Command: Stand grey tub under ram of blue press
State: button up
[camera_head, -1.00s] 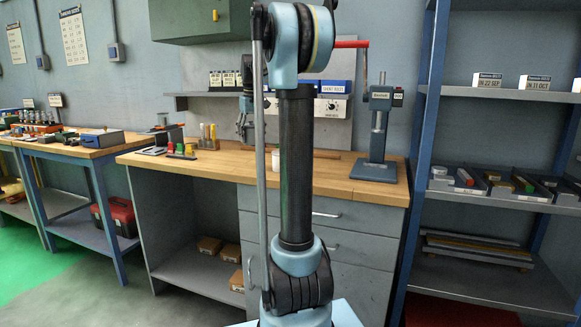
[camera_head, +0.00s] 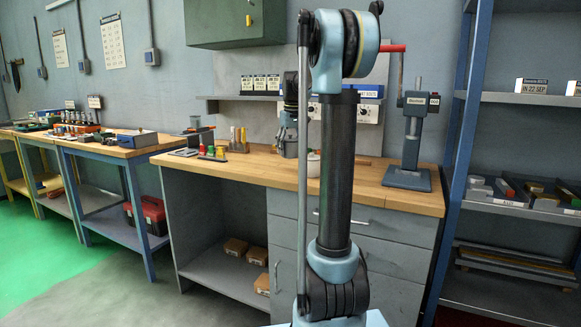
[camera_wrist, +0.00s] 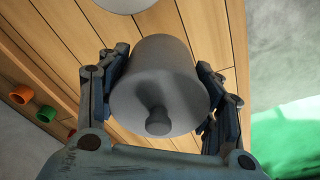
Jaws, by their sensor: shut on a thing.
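The grey tub (camera_wrist: 160,85) fills the middle of the wrist view, a round grey body with a small knob facing the camera. My gripper (camera_wrist: 165,92) is shut on it, one finger against each side. In the head view my gripper (camera_head: 288,128) hangs over the bench, left of my arm column; the tub is hard to tell from the fingers there. The blue press (camera_head: 411,135) stands at the right end of the bench, with a flat base (camera_head: 407,179), a column and a red-handled lever (camera_head: 392,48). My gripper is well left of the press. The ram itself is not clear.
A white pot (camera_head: 314,163) stands on the wooden bench (camera_head: 375,192), partly behind my arm. Coloured cylinders (camera_head: 210,152) and upright sticks (camera_head: 239,138) stand to the left. A wall shelf (camera_head: 225,97) with labelled boxes is behind. A blue rack (camera_head: 464,150) borders the bench right.

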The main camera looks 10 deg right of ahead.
aim_at(291, 139)
jog(key=shift+f, duration=3)
jog(key=o, duration=1.1)
jog(key=r, duration=0.4)
jog(key=s+r, duration=0.1)
jog(key=r, duration=0.7)
jog(key=shift+s+d, duration=0.2)
jog(key=shift+s, duration=0.1)
